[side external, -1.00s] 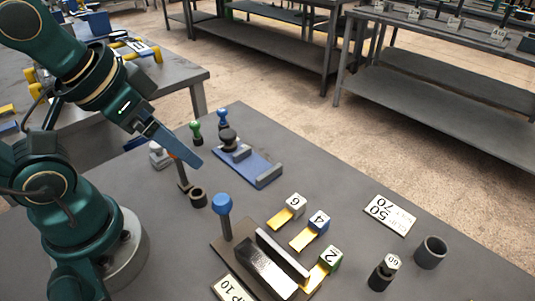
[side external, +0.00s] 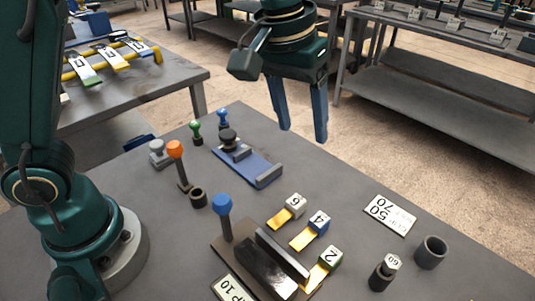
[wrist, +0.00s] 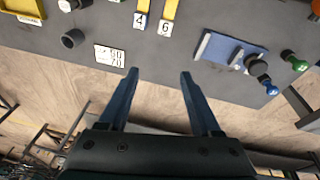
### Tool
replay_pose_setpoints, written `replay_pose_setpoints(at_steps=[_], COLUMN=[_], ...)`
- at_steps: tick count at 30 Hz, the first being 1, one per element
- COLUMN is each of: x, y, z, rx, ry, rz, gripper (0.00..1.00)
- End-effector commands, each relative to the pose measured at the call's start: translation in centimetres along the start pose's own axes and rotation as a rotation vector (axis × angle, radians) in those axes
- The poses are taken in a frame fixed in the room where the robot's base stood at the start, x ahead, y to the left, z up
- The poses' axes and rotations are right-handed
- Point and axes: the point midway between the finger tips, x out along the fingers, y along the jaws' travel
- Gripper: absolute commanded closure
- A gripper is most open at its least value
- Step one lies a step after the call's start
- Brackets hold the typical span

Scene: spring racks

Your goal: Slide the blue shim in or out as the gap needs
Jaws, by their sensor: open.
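The blue shim is a blue block with a white 4 face (side external: 319,221) and a yellow strip; it lies on the bench between the shim marked 6 (side external: 295,204) and the green one marked 2 (side external: 330,257). In the wrist view the 4 (wrist: 140,21) shows at the top.
An orange-headed post (side external: 176,150), a dark ring (side external: 198,197) and a blue clamp plate (side external: 255,168) stand farther left.

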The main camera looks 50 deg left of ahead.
Motion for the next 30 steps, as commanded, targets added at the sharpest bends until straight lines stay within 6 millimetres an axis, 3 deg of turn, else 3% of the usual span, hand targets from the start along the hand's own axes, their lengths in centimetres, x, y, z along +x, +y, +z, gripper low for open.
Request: replay_pose_setpoints(at_steps=[4, 10, 16, 24, 30], x=[4.5, 9.2, 11.3, 14.5, 15.7], y=[2.9, 5.0, 5.3, 4.9, 4.8], z=[0.3, 2.1, 3.7, 4.4, 4.6], rx=[0.047, 0.114, 0.145, 0.145, 0.145], ry=[-0.084, -0.168, -0.216, -0.215, -0.211], rz=[-0.028, -0.065, -0.09, -0.09, -0.088], gripper=[0.35, 0.35, 0.35, 0.35, 0.35])
